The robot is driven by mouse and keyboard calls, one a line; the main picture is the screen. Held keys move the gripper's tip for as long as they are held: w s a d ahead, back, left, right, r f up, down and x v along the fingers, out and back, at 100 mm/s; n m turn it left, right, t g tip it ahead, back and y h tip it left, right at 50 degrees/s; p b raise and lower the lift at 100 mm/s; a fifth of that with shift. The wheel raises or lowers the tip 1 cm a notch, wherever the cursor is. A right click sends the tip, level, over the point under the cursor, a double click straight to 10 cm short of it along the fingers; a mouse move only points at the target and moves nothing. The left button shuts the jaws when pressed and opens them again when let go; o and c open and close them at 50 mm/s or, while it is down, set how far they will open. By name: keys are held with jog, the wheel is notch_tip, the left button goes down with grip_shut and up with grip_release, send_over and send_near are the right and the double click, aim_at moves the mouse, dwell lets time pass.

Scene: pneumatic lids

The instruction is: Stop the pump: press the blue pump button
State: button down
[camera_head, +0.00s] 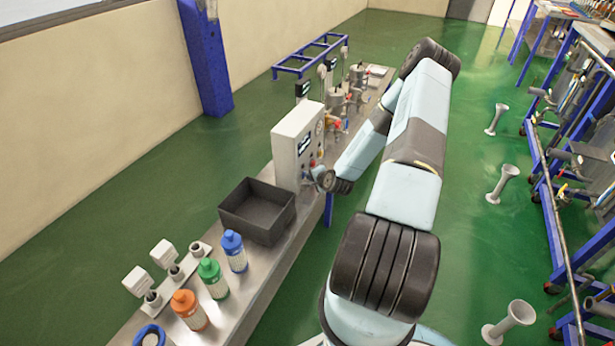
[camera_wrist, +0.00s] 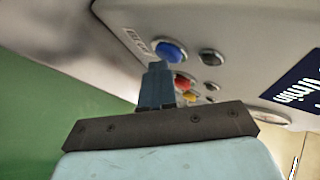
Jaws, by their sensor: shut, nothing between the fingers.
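The pump's control box is a pale upright cabinet (camera_head: 290,142) on the bench. Its panel fills the top of the wrist view (camera_wrist: 235,25), seen at a tilt. The round blue button (camera_wrist: 172,49) sits there by a small label (camera_wrist: 135,40). My gripper (camera_wrist: 157,66) is shut and empty, its tips just beside the blue button's lower left in the picture; I cannot tell whether they touch it. In the head view my gripper (camera_head: 314,171) is at the box's front, and the blue button cannot be made out there.
A red button (camera_wrist: 184,80), a yellow one (camera_wrist: 190,97) and dark knobs (camera_wrist: 211,57) lie close to the fingers. A display (camera_wrist: 300,85) is to the right. On the bench stand a black bin (camera_head: 257,212) and orange (camera_head: 190,309), green (camera_head: 213,278) and blue (camera_head: 235,250) canisters.

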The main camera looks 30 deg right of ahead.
jog(key=shift+s, duration=0.15)
jog(key=s+d, duration=0.3)
jog(key=s, duration=0.1)
jog(key=shift+s+d, duration=0.35)
jog(key=shift+d, duration=0.05)
dwell(0.4)
dwell(1.1)
jog(key=shift+r, duration=0.1)
